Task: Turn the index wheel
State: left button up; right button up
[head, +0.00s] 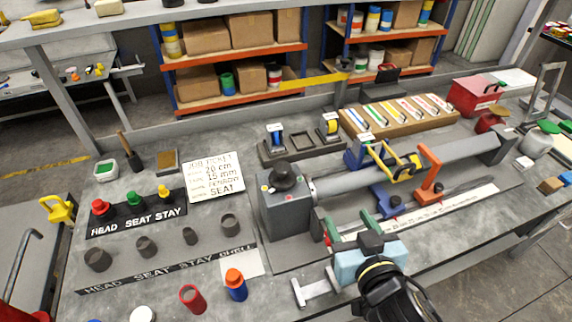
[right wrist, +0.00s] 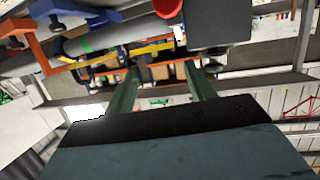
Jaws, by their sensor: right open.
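A dark round wheel with a raised hub (head: 285,177) sits on top of the grey headstock box (head: 283,215), left of the long grey tube; I take it for the index wheel. Small coloured dots show beside it. My right gripper (head: 347,224) is in front of and to the right of the box, apart from the wheel, its two green fingers spread with nothing between them. The right wrist view shows the same open fingers (right wrist: 162,68) and a dark box (right wrist: 218,22) with a red round part (right wrist: 168,7) beyond them. My left gripper is not in view.
The grey tube (head: 360,180) runs right from the box, with blue, yellow and orange brackets on it. A job ticket (head: 215,176) lies left of the box. Red, green and yellow stampers (head: 134,199) stand further left.

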aim_at(283, 166)
jog(key=a+r+n+t+y, duration=0.25)
jog(key=a+r+y, duration=0.2)
jog(key=a, duration=0.25)
jog(key=shift+g+y, duration=0.25)
jog(key=shift+g, duration=0.2)
jog(key=x, duration=0.4)
jog(key=p+x, duration=0.1)
jog(key=x, duration=0.3)
jog(key=f+p+x, duration=0.1)
jog(key=x, duration=0.3)
jog(key=shift+w+a, duration=0.2)
jog(key=shift+w, duration=0.1)
jog(key=shift+c, duration=0.2)
jog(key=c, duration=0.9)
jog(key=shift+n, duration=0.35)
